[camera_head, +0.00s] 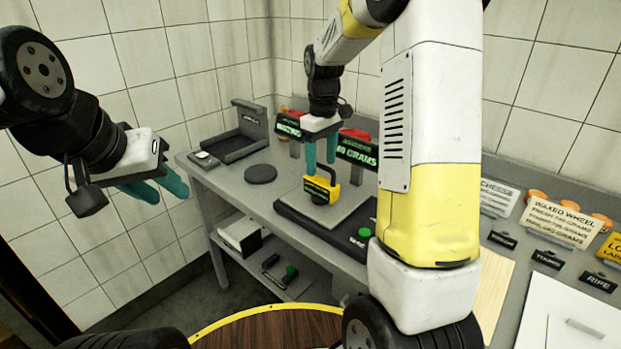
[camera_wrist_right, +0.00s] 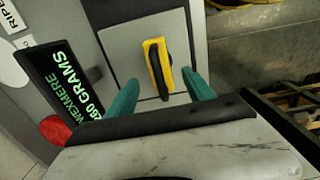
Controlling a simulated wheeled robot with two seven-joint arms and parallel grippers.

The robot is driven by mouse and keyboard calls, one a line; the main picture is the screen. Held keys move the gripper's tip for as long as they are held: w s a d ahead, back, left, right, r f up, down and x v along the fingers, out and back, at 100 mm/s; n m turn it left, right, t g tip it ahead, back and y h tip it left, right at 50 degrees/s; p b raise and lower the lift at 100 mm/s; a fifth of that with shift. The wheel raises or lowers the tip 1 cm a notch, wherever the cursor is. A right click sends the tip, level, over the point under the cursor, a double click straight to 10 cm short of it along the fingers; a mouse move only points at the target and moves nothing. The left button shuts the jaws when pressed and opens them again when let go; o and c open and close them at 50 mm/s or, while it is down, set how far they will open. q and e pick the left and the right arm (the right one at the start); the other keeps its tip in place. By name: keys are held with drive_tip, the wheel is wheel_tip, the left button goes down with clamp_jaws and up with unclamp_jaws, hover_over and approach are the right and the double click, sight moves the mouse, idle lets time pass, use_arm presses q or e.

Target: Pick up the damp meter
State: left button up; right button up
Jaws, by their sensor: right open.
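The damp meter (camera_head: 328,180), a yellow and black hand-held device, sits on the pale plate of a black scale (camera_head: 285,212) on the grey side table. My right gripper (camera_head: 321,158) is open, pointing down just above the meter. In the right wrist view the yellow meter (camera_wrist_right: 153,60) shows between and beyond the teal fingers of my right gripper (camera_wrist_right: 161,78), with gaps on both sides. Whether a finger touches it cannot be told. My left gripper (camera_head: 170,196) is open and empty, in the air at the left, away from the table.
Green-lettered display signs (camera_head: 357,152) stand behind the scale; one shows close by in the wrist view (camera_wrist_right: 62,85). A dark round disc (camera_head: 261,174) and a black device (camera_head: 240,140) are on the table's left. A right-hand counter holds labels (camera_head: 556,223) and orange rounds.

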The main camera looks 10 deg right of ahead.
sight(321, 180)
wheel_tip(321, 180, down, 8)
drive_tip(key=shift+f, duration=0.1)
idle(0.4)
clamp_jaws()
